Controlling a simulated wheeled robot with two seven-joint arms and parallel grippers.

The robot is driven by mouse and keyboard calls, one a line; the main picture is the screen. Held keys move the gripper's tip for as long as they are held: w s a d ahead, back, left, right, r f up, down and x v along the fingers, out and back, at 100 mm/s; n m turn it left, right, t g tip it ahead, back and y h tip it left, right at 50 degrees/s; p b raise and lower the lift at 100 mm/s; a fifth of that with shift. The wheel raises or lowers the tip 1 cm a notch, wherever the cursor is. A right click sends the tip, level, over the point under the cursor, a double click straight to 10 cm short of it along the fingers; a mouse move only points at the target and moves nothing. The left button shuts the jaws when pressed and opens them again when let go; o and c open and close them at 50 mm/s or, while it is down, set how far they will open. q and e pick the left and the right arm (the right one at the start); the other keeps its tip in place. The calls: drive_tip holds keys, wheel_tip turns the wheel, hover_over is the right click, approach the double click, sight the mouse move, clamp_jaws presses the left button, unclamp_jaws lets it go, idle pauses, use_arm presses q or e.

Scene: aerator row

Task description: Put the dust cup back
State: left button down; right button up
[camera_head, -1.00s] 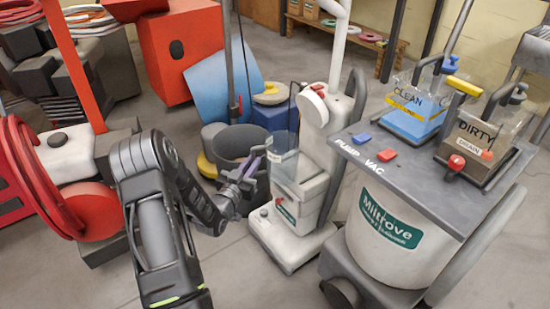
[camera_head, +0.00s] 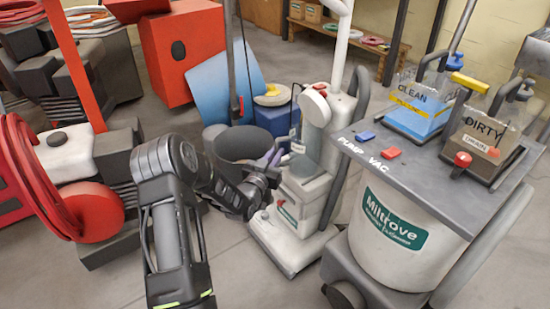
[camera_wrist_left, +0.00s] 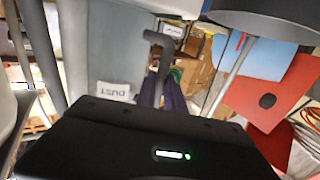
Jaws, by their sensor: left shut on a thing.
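The dust cup is a clear, greyish cup. In the head view only a narrow part of the dust cup (camera_head: 296,132) shows, against the left side of the white upright vacuum (camera_head: 312,185). I cannot tell whether it is seated. My left gripper (camera_head: 274,158) is at the cup's near left side, shut on its handle. In the left wrist view the cup's grey wall (camera_wrist_left: 112,50) carries an upside-down DUST label, and the dark handle (camera_wrist_left: 160,42) runs to the purplish fingers (camera_wrist_left: 161,92). My right gripper is out of view.
A pump vac cart (camera_head: 395,225) with clean and dirty tanks stands close on the right. A dark grey bucket (camera_head: 240,143) is behind my gripper. A red hose reel machine (camera_head: 75,190) stands at left. Bare floor (camera_head: 235,270) lies in front.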

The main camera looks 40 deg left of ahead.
use_arm(q)
drive_tip(key=shift+f, duration=0.15)
drive_tip(key=c, duration=1.4)
unclamp_jaws()
drive_tip(key=shift+c, duration=0.2)
drive_tip(key=p+v, duration=0.2)
drive_tip(key=v, duration=1)
